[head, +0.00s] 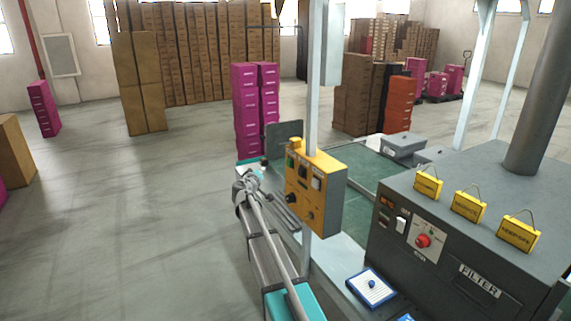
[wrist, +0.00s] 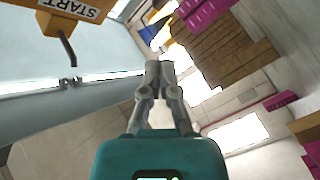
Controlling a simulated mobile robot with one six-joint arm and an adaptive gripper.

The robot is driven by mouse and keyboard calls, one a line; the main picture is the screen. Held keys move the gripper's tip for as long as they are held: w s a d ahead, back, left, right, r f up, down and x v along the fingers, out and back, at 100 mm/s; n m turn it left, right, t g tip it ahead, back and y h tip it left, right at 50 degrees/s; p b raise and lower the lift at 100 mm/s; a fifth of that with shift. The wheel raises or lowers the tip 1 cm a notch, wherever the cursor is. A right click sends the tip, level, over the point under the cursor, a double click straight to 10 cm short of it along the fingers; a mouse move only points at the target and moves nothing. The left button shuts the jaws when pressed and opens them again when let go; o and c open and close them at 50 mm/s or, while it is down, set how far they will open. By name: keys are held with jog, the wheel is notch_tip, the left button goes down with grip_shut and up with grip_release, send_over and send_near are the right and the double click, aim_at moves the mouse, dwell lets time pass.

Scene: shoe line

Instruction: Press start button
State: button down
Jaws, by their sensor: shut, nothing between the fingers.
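A yellow control box (head: 313,190) is mounted on a post right of the middle in the head view. Its face carries several small buttons and knobs, including a green one (head: 290,162); labels there are too small to read. In the wrist view a START label (wrist: 73,8) shows upside down at the top left, on an orange surface (wrist: 32,18), cut by the frame edge. My gripper (wrist: 160,70) is shut and empty, its fingertips apart from the label in the picture. In the head view I cannot make out the fingertips clearly.
A grey machine marked FILTER (head: 465,295) stands at the right, with a red knob (head: 423,241) and yellow hanging signs (head: 467,206). A white plate with a blue button (head: 372,285) lies before it. Pink boxes (head: 246,110) stand behind. The left floor (head: 150,220) is clear.

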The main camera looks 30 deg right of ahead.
aim_at(289, 163)
jog(key=shift+d, duration=0.2)
jog(key=d, duration=0.8)
jog(key=shift+w+d, duration=0.15)
jog(key=shift+d, duration=0.05)
dwell(0.4)
